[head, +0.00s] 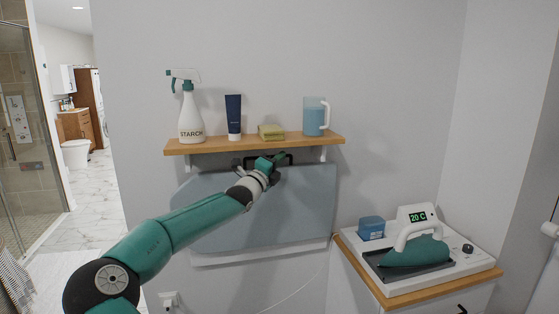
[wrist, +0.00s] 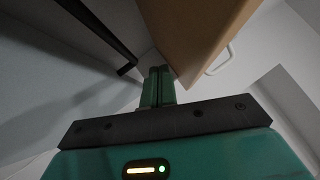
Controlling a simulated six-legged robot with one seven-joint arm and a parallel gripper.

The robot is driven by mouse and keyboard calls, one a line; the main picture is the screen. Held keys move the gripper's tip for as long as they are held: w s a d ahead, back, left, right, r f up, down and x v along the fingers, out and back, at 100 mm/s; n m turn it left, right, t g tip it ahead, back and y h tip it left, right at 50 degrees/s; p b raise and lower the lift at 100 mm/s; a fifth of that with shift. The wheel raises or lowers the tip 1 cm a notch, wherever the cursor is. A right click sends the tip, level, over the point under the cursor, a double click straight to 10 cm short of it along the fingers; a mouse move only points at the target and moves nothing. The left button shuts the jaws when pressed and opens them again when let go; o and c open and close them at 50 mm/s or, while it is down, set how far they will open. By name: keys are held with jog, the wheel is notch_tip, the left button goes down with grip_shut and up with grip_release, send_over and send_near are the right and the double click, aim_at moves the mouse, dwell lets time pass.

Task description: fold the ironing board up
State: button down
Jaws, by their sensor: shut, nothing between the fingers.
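The ironing board (head: 298,211) is a blue-grey panel on the wall below the wooden shelf. It looks upright and close to the wall; any small gap behind it cannot be judged. A black bracket or latch (head: 289,160) shows at its top edge, partly hidden by my gripper (head: 279,158). My gripper is at that top edge, just under the shelf. In the wrist view, my gripper's green fingers (wrist: 158,78) are shut together and empty, with a black bar (wrist: 98,30) to their left. Whether the fingers touch the board or bracket cannot be told.
The wooden shelf (head: 254,144) above holds a starch spray bottle (head: 190,118), a dark tube (head: 234,117), a sponge (head: 271,131) and a blue jug (head: 314,118). An iron (head: 414,252) sits on a cabinet at the right, beside a blue box (head: 371,228).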

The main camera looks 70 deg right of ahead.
jog(key=w+a+r, duration=0.1)
jog(key=w+a, duration=0.2)
jog(key=a, duration=0.6)
jog(key=shift+s, duration=0.1)
jog(key=a+f+m+t+y, duration=0.1)
jog(key=a+f+m+y, duration=0.2)
jog(key=f+m, duration=0.35)
jog(key=a+f+m+y, duration=0.3)
jog(key=f+m, duration=0.3)
jog(key=f, duration=0.2)
jog(key=w+a+f+m+t+y, duration=0.2)
jog(key=w+a+f+m+y, duration=0.15)
jog(key=a, duration=0.35)
jog(key=w+a+f+m+t+y, duration=0.2)
jog(key=a+f+m, duration=0.15)
jog(key=a, duration=0.25)
jog(key=w+a+r+m+t+y, duration=0.1)
jog(key=w+a+m+t+y, duration=0.15)
jog(key=a, duration=0.95)
jog(key=w+a+r+m+t+y, duration=0.1)
jog(key=w+a+m+t+y, duration=0.15)
jog(key=a, duration=0.95)
jog(key=s+a+r+m+t+y, duration=0.1)
jog(key=s+a+m+y, duration=0.1)
jog(key=a, duration=0.8)
jog(key=s+a+r+m+t+y, duration=0.1)
jog(key=s+a+m+y, duration=0.1)
jog(key=a, duration=0.8)
jog(key=shift+s+r, duration=0.15)
jog(key=shift+s, duration=0.6)
